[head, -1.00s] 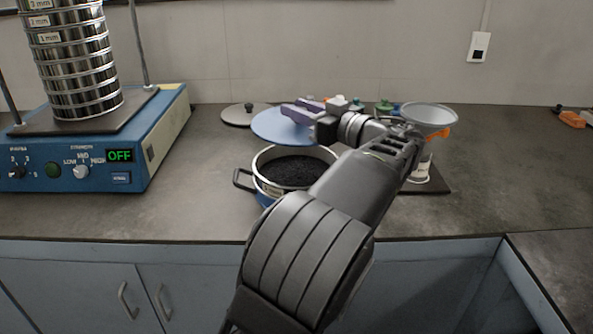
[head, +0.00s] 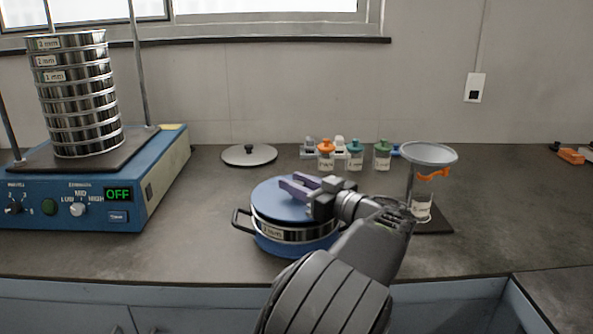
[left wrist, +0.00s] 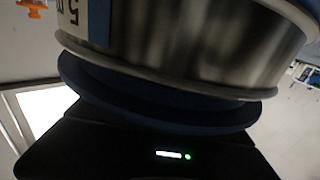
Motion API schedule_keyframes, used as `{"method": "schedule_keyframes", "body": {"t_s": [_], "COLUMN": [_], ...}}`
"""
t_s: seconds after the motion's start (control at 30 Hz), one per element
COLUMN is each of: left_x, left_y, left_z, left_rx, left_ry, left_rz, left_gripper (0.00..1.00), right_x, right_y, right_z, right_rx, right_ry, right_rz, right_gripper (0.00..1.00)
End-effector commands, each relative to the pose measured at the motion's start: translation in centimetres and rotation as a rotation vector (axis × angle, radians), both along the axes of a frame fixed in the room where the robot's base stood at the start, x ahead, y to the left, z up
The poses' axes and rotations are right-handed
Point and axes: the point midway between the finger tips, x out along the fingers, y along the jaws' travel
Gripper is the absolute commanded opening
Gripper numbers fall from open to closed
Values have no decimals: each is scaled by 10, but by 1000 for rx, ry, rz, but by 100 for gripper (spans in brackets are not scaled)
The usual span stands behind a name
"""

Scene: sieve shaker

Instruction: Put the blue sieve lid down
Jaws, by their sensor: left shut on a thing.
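The blue sieve lid (head: 270,207) is over the steel sieve (head: 287,233) and hides its inside. The sieve stands in a blue pan (head: 290,247) with dark side handles on the counter. My left gripper (head: 300,187), with purple fingers, is shut on the lid from above. In the left wrist view the lid (left wrist: 160,102) lies along the rim of the sieve (left wrist: 190,40), roughly level with it. I cannot tell whether it rests fully on the rim. The fingertips are hidden in that view. My right gripper is not in view.
A blue shaker (head: 80,200) with a sieve stack (head: 80,100) stands left. A grey lid (head: 249,155) lies behind. Several capped jars (head: 355,157) stand at the back. A funnel on a stand (head: 428,155) is close right of my arm. Counter between shaker and pan is clear.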

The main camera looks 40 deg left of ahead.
Motion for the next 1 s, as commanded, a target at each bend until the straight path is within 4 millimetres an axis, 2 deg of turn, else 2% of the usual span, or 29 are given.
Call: {"method": "schedule_keyframes", "body": {"t_s": [0.1,0.4,0.6,0.63,0.87,1.0], "left_x": [0,0,0,0,0,0], "left_y": [0,0,0,0,0,0], "left_z": [-11,-12,-16,-15,-15,-15], "left_rx": [1,1,1,0,0,0], "left_ry": [1,-1,-1,-1,0,0], "left_rz": [0,0,0,0,0,0], "left_gripper": [0,0,0,32,51,52], "right_x": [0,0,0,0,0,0], "right_y": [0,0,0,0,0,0], "right_z": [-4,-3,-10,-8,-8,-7], "right_rx": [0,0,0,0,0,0], "right_ry": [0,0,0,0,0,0], "right_rz": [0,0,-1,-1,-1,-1], "right_gripper": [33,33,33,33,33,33]}}
